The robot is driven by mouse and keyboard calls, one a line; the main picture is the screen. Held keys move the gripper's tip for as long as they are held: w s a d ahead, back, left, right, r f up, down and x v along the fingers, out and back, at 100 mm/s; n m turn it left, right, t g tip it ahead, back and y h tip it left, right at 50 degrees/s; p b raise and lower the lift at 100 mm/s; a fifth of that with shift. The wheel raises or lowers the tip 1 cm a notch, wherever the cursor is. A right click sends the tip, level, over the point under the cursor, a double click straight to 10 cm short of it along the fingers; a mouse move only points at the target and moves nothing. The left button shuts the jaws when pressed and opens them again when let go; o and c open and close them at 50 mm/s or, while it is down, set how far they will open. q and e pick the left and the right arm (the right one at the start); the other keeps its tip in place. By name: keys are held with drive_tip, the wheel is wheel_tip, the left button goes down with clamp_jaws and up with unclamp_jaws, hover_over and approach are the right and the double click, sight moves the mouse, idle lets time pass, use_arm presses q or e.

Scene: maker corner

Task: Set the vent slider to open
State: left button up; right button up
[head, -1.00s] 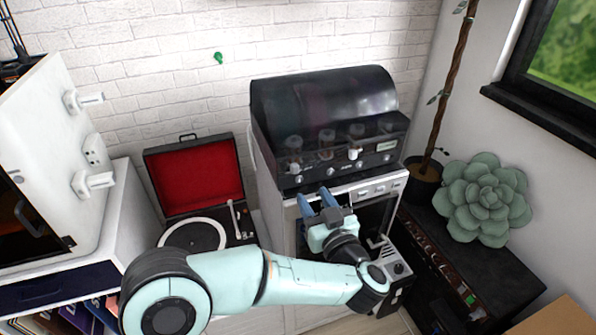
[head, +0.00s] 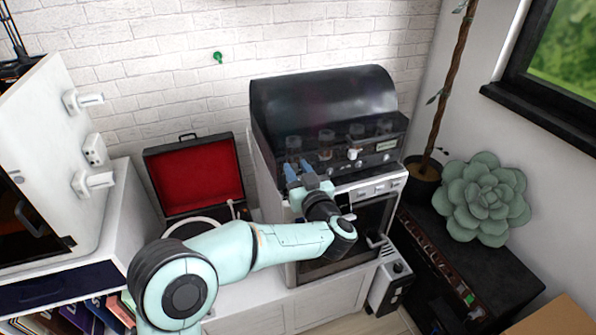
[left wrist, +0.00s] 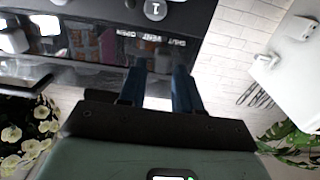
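The machine's black front panel (head: 350,160) sits under a dark curved hood (head: 325,100). In the left wrist view, a small white label (left wrist: 150,37) on the black panel carries the words SHUT, VENT and OPEN, upside down. I cannot make out the slider itself or its position. My left gripper (head: 298,170) is in front of the panel's left part. In the left wrist view its two blue fingers (left wrist: 160,75) stand apart, just below the label, with nothing seen between them. I cannot tell whether they touch the panel. My right gripper is not in view.
A round knob (left wrist: 155,9) is near the label; a pale knob (head: 352,154) sits mid-panel. An open red-lined record player (head: 195,180) stands left of the machine. A plant pot (head: 423,180) and a large succulent (head: 487,200) are at the right.

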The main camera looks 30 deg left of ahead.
sight(306, 159)
use_arm(q)
clamp_jaws()
drive_tip(key=shift+w+d+r+p, duration=0.1)
drive_tip(key=shift+w+d+p, duration=1.05)
drive_tip(key=shift+w, duration=0.15)
drive_tip(key=shift+o, duration=1.8)
unclamp_jaws()
drive_tip(key=shift+d, duration=0.1)
drive_tip(key=b+v, duration=0.1)
drive_tip(key=v, duration=1.2)
drive_tip(key=shift+s, duration=0.15)
drive_tip(key=shift+d, duration=0.1)
